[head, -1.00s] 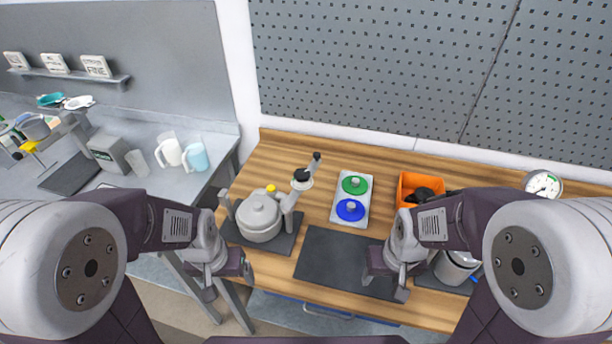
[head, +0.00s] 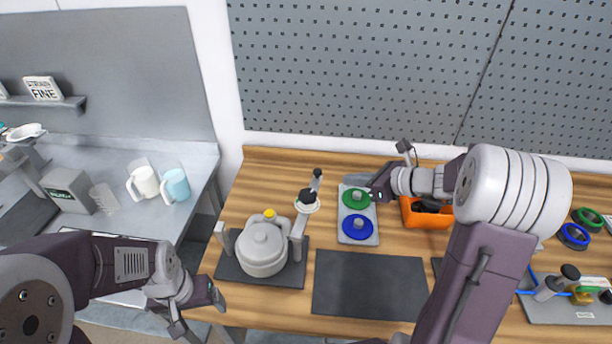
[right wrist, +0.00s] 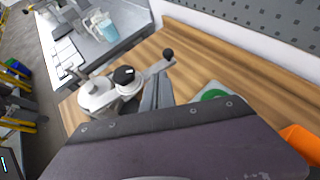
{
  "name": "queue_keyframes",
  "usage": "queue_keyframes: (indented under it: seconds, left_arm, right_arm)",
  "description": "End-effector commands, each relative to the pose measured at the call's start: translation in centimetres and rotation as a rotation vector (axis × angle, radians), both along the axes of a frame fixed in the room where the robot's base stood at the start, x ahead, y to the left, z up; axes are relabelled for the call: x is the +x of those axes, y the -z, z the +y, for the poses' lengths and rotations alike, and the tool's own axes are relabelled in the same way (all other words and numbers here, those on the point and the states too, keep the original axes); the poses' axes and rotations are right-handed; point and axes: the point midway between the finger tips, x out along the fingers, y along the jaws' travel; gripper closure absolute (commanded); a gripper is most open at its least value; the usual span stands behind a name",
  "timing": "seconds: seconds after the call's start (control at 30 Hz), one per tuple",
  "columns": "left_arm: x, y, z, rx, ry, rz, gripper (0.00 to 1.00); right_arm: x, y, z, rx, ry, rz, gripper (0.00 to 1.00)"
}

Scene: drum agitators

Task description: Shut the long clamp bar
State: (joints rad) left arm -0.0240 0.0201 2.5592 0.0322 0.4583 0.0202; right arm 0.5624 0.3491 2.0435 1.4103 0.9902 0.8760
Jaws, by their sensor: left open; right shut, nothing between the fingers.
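The grey pot-like drum (head: 262,246) stands on a dark mat at left of the wooden bench. The long clamp bar (head: 297,232) is raised at its right side, tilted up, with a dark knob at its end and a black-topped white disc (head: 307,202) on it. The right wrist view shows the bar (right wrist: 155,69) and drum (right wrist: 95,93) beyond my fingers. My right gripper (head: 358,180) is shut and empty, right of the bar and apart from it. My left gripper (head: 199,311) is open and empty at the bench's front left, below the drum.
A white tray with a green (head: 355,198) and a blue knobbed disc (head: 358,227) lies right of the bar. An orange bin (head: 425,218) is behind my right arm. A dark mat (head: 368,284) is bare. Mugs (head: 175,184) stand on the left counter.

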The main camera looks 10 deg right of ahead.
Motion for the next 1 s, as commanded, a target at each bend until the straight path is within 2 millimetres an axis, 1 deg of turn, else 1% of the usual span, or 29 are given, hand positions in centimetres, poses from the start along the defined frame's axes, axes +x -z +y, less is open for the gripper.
queue_keyframes:
  seconds: [0.03, 0.1, 0.27, 0.37, 0.77, 0.83, 1.0]
  left_arm:
    - [0.0, 0.3, 0.0, 0.000, 0.001, 0.000, 0.17]
    - [0.0, 0.3, 0.0, 0.000, 0.001, 0.000, 0.17]
    - [0.0, 0.1, 0.0, 0.000, 0.001, 0.000, 0.17]
    - [0.0, 0.1, 0.0, 0.000, 0.001, 0.000, 0.17]
    - [0.0, -0.5, 0.0, 0.000, 0.001, 0.000, 0.17]
    - [0.0, -1.3, 0.0, 0.000, 0.001, 0.000, 0.17]
    - [0.0, -1.8, 0.0, 0.000, 0.000, 0.000, 0.17]
  right_arm:
    - [-0.2, 0.7, -1.3, 0.004, 0.031, 0.008, 1.00]
    - [-0.4, 0.7, -2.1, 0.003, 0.047, 0.009, 1.00]
    - [-0.1, 0.8, -1.8, 0.002, 0.044, 0.009, 1.00]
    - [0.8, 1.6, -1.0, 0.002, 0.042, 0.012, 1.00]
    - [6.6, 6.0, 3.5, -0.001, 0.041, 0.012, 1.00]
    - [7.7, 5.6, 4.2, -0.001, 0.040, 0.009, 1.00]
    - [9.2, 5.8, 5.4, -0.001, 0.042, 0.011, 1.00]
